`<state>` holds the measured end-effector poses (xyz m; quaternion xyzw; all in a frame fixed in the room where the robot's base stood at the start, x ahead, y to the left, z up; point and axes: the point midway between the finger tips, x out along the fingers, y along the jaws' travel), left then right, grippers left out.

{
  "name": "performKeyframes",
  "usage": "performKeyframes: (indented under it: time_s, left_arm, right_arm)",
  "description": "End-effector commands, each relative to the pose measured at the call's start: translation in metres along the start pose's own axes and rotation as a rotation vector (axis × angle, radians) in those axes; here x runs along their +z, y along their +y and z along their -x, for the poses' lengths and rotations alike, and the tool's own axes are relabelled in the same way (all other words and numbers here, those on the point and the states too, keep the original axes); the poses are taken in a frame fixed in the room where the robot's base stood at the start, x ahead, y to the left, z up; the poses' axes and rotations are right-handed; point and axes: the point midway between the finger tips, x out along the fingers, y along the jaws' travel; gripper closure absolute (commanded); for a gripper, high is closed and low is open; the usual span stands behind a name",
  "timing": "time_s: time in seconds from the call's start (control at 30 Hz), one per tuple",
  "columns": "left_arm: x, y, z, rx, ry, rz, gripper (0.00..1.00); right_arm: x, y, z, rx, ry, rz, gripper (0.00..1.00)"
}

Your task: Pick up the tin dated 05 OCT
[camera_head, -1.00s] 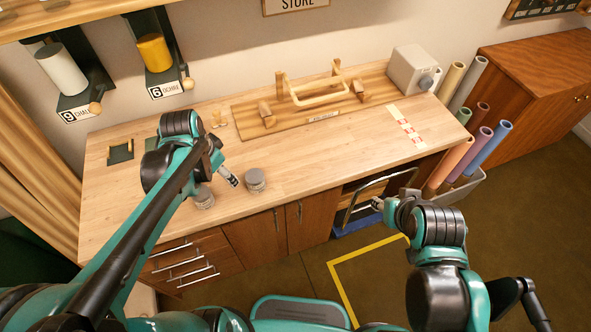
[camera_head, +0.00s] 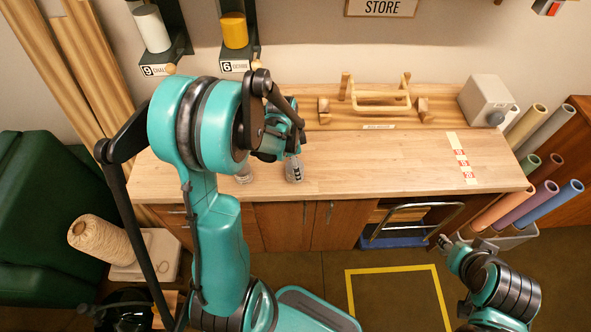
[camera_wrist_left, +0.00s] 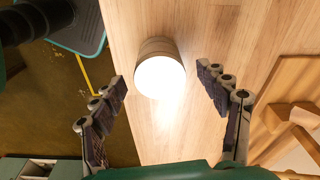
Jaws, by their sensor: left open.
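In the left wrist view a round tin (camera_wrist_left: 158,47) stands beyond and between the open, empty fingers of my left gripper (camera_wrist_left: 163,77). Its lid is washed out by glare, so no date can be read. My right gripper (camera_head: 447,243) hangs low at the right, in front of the cabinet, too small to judge.
A wooden rack (camera_head: 380,100) stands at the back of the worktop (camera_head: 390,160). A grey box (camera_head: 487,100) stands at the back right, near a red-and-white strip (camera_head: 461,158). The front middle of the worktop is clear. Coloured rolls (camera_head: 545,205) stand in a bin at right.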

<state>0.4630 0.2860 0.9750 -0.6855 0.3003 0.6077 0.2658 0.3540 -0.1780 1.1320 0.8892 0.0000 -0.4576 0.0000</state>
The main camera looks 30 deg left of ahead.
Motion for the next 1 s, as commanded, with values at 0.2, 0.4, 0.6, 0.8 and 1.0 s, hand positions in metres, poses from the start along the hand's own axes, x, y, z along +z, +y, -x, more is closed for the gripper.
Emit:
performKeyframes:
  time_s: [0.2,0.4,0.6,0.8,1.0]
  left_arm:
    - [0.000,0.000,-0.004,0.000,0.000,0.001,0.25]
    - [0.000,0.000,-0.004,0.000,0.000,0.001,0.62]
    - [0.000,0.000,-0.004,0.000,0.000,0.001,0.80]
    - [0.000,0.000,-0.002,0.000,0.000,0.001,0.80]
    - [-0.002,0.000,0.013,0.000,0.000,0.001,0.80]
  right_arm:
    - [0.000,0.000,0.000,0.000,0.000,0.000,0.60]
    - [0.000,0.000,0.000,0.000,0.000,0.000,0.60]
    - [0.000,0.000,0.000,0.000,0.000,0.000,0.60]
    - [0.000,0.000,0.000,0.000,0.000,0.000,0.60]
    - [-0.003,0.000,0.004,0.000,0.000,0.000,0.60]
